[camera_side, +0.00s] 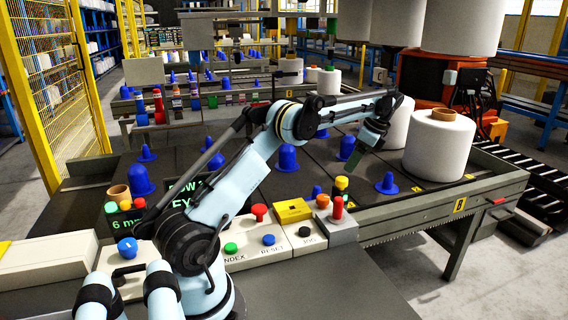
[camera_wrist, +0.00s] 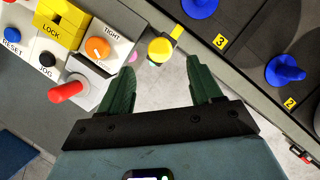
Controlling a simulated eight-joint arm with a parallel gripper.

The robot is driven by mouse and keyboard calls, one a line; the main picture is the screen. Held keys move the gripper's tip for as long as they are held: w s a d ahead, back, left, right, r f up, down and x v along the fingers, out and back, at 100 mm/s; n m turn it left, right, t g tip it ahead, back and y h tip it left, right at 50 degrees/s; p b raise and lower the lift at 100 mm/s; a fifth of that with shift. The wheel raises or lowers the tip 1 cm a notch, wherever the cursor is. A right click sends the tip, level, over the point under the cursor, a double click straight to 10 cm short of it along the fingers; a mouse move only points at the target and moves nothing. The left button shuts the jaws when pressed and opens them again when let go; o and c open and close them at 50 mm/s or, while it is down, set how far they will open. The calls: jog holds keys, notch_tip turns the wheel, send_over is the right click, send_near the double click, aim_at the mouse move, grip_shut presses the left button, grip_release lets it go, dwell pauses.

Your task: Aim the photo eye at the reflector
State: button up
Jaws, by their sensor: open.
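A small yellow cylinder head with a yellow bracket, likely the photo eye (camera_wrist: 160,50), shows between and beyond my fingertips in the wrist view. In the side view a yellow-topped part (camera_side: 341,184) stands behind the red lever. My gripper (camera_wrist: 160,70) is open with dark green fingers apart and nothing between them; in the side view it hangs tilted above the conveyor's near side (camera_side: 354,164). An orange knob (camera_wrist: 97,48) marked TIGHT and a yellow LOCK block (camera_wrist: 62,22) sit left of the eye. I cannot make out the reflector for certain.
A red lever (camera_wrist: 68,92) and JOG button (camera_wrist: 46,59) stand left of my gripper. Blue pegs (camera_wrist: 285,70) stand on the numbered conveyor (camera_side: 430,208) to the right. A large white bobbin (camera_side: 439,150) stands right of my gripper in the side view.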

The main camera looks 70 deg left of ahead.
jog(key=shift+v, duration=2.65)
jog(key=shift+d, duration=0.1)
jog(key=s+d+r+n+t, duration=0.2)
jog(key=d+r+t, duration=0.15)
jog(key=d, duration=0.45)
jog(key=s+d+r+n+t, duration=0.2)
jog(key=s+d+r, duration=0.15)
jog(key=d, duration=0.35)
jog(key=s+d+f+n+t+h, duration=0.3)
jog(key=s+d+f+n+t, duration=0.2)
jog(key=s+d+f, duration=0.4)
jog(key=s+d, duration=0.2)
jog(key=s, duration=0.2)
jog(key=shift+f, duration=0.35)
